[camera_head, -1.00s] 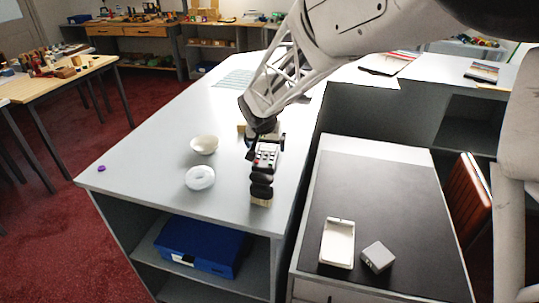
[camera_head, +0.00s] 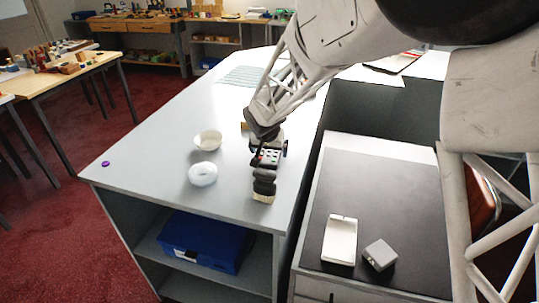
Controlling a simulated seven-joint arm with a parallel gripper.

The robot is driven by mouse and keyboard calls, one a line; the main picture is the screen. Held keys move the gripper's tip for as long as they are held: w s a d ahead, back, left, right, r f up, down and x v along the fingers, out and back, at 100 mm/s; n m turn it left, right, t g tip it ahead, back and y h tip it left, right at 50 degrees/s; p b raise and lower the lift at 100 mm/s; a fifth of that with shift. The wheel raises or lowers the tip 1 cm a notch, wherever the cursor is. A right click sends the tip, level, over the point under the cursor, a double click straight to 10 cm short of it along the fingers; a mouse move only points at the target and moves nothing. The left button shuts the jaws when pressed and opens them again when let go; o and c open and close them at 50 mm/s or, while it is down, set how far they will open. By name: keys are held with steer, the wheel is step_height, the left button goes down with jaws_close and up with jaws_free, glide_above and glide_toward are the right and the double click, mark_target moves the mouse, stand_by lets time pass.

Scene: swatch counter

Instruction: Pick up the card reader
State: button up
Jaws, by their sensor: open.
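The card reader (camera_head: 270,158) is a small dark device with a pale keypad and red and green buttons. It lies on the light grey counter (camera_head: 230,105), right of the middle. My gripper (camera_head: 268,150) is open and comes down over the reader's far end, with dark finger parts showing at its left and right. The gripper hides the reader's far part. I cannot tell whether the fingers touch it.
A black-handled brush (camera_head: 264,187) lies just in front of the reader. A white tray (camera_head: 340,240) and a grey block (camera_head: 380,254) rest on the lower dark desktop.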

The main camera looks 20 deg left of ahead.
steer(key=c, duration=1)
steer(key=shift+r, duration=0.15)
steer(key=shift+r, duration=4.9)
steer(key=shift+w, duration=0.1)
